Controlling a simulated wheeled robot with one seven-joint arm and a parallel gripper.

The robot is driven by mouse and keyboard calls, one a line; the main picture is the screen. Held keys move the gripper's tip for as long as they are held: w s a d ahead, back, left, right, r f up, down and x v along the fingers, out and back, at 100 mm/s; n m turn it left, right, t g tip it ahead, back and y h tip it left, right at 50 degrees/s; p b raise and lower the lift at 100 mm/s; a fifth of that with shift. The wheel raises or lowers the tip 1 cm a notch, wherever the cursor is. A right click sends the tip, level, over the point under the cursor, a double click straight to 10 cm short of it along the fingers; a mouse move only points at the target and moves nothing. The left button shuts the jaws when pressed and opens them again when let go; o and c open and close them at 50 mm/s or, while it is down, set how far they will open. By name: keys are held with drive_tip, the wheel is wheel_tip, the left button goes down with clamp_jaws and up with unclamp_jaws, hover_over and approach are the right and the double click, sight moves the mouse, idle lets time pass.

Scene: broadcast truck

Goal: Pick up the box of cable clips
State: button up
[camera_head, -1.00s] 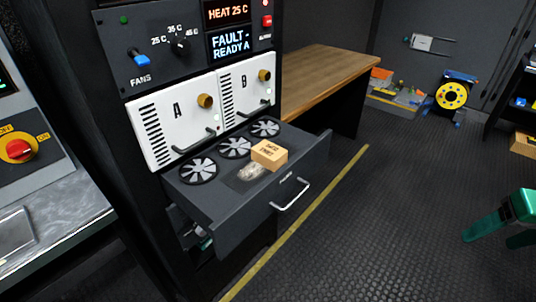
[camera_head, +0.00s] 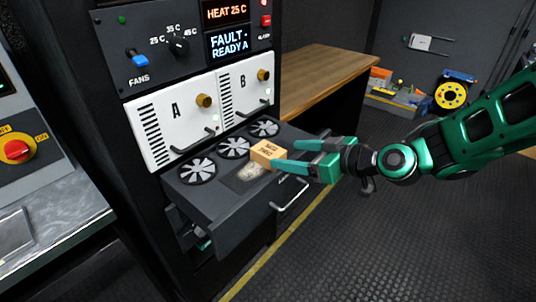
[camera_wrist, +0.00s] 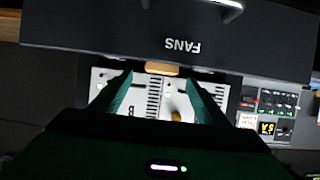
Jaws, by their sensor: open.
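The small tan cardboard box (camera_head: 265,153) sits in the open grey drawer (camera_head: 240,222), near the drawer's right side. Dark lettering on it is too small to read. My gripper (camera_head: 282,155) is open and reaches in from the right. Its two fingertips are at the box's right end, one on the far side and one on the near side; I cannot tell whether they touch it. In the wrist view only a tan strip of the box (camera_wrist: 161,68) shows, between and just beyond the tips of my gripper (camera_wrist: 159,78). The rest is hidden.
A clear crumpled packet (camera_head: 250,171) lies beside the box. Several round fans (camera_head: 233,148) line the drawer's back. White panels A and B (camera_head: 172,120) rise behind. The drawer front, marked FANS in the wrist view (camera_wrist: 184,46), has a metal handle (camera_head: 291,194).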

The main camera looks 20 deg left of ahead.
sight(273, 150)
drive_tip(key=shift+r+x, duration=0.2)
drive_tip(key=shift+x, duration=3.25)
drive_tip(key=shift+w, duration=0.1)
drive_tip(key=c, duration=1.2)
